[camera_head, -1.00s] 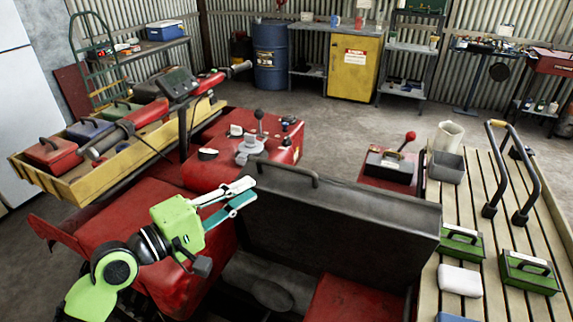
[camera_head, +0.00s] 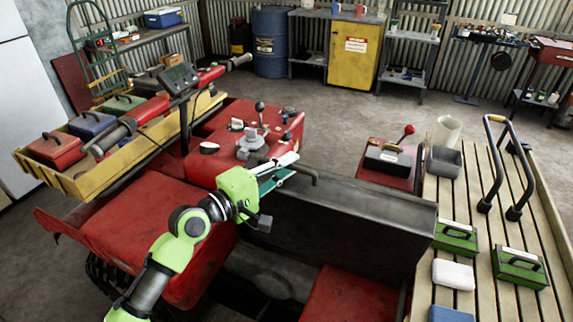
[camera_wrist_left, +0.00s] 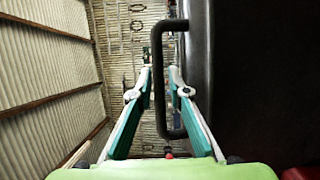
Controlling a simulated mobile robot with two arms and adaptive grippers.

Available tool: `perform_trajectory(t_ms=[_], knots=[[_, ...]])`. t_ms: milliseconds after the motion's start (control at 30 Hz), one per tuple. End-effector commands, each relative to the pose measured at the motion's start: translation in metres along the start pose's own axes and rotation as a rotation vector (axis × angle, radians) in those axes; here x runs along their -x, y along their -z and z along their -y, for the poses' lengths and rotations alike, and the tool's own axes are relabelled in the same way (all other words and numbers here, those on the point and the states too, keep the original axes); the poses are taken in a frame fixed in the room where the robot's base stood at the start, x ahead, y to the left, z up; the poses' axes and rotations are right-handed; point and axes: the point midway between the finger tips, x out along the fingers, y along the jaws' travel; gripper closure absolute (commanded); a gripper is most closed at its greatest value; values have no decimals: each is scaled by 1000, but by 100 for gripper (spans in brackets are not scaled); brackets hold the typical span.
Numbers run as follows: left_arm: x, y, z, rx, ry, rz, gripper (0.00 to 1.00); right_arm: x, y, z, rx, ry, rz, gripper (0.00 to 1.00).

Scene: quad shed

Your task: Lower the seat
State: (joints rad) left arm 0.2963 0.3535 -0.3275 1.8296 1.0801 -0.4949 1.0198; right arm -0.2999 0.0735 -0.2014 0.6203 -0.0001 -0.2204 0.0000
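The seat is a dark, upright panel (camera_head: 350,222) across the middle of the head view, with a black bar handle (camera_head: 312,176) on its top edge. My left gripper (camera_head: 287,166) is at the handle's left end and covers part of it. In the left wrist view the fingers (camera_wrist_left: 160,78) are open. The handle bar (camera_wrist_left: 157,100) shows in the gap between them, and the dark panel (camera_wrist_left: 255,80) fills the right side. I cannot tell whether the fingers touch the handle. My right gripper is not in view.
A red control console (camera_head: 270,135) with levers and knobs is just beyond the gripper. A yellow tray (camera_head: 90,180) with toolboxes is at left. A slatted wooden bed (camera_head: 480,225) at right carries green boxes and a black rail. A red seat cushion (camera_head: 350,295) is below the panel.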

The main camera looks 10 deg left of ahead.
Motion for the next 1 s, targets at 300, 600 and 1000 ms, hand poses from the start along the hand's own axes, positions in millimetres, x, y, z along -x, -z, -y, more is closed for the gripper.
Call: perform_trajectory(t_ms=[300, 600, 1000], knots=[[0, 0, 0, 0, 0, 0, 100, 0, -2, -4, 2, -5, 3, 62], [-20, 8, -8, -1, -5, 0, 100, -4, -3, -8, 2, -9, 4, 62], [-103, 42, -26, 23, 48, -1, 100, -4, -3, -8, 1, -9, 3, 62]])
